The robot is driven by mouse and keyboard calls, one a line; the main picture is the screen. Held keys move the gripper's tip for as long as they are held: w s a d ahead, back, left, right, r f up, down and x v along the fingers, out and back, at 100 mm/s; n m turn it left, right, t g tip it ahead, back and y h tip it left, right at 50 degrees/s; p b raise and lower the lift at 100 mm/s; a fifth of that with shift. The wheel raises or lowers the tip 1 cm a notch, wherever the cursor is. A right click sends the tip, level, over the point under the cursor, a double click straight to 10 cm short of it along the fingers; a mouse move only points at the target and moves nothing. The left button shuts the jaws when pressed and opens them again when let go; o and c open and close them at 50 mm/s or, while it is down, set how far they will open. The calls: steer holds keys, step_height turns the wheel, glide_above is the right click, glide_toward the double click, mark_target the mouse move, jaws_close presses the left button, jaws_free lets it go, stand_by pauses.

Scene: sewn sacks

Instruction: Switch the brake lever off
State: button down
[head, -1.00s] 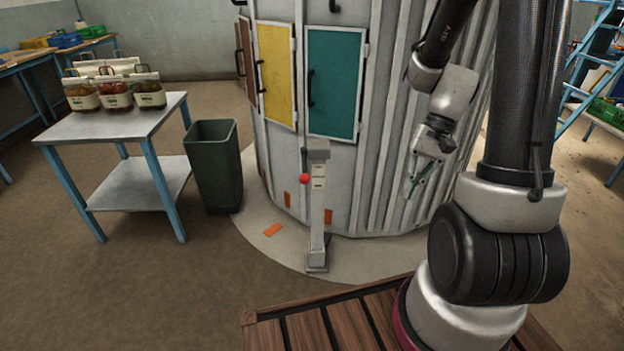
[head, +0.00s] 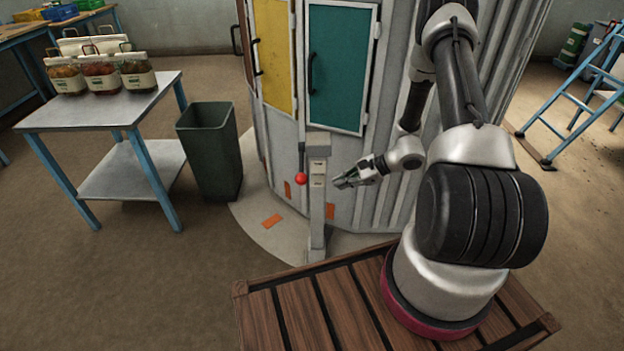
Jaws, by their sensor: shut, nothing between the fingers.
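The brake lever is a dark arm with a red ball knob (head: 301,179) on the left side of a grey post (head: 318,205). The post stands upright in front of the large grey drum. The knob hangs low beside the post, below its top. Labels on the post's face are too small to read. My gripper (head: 340,183) is shut and empty, to the right of the post at about the knob's height in the picture. A small gap shows between its fingertips and the post.
The drum has a yellow door (head: 273,52) and a teal door (head: 338,68). A dark green bin (head: 211,150) stands left of the post. A blue ladder (head: 590,85) stands at the right.

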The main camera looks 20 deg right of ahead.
steer(key=shift+w, duration=0.35)
steer(key=w+a+f, duration=0.2)
steer(key=w+a, duration=0.1)
steer(key=a, duration=0.5)
steer(key=shift+w+a, duration=0.15)
steer(key=shift+a, duration=0.15)
stand_by(0.5)
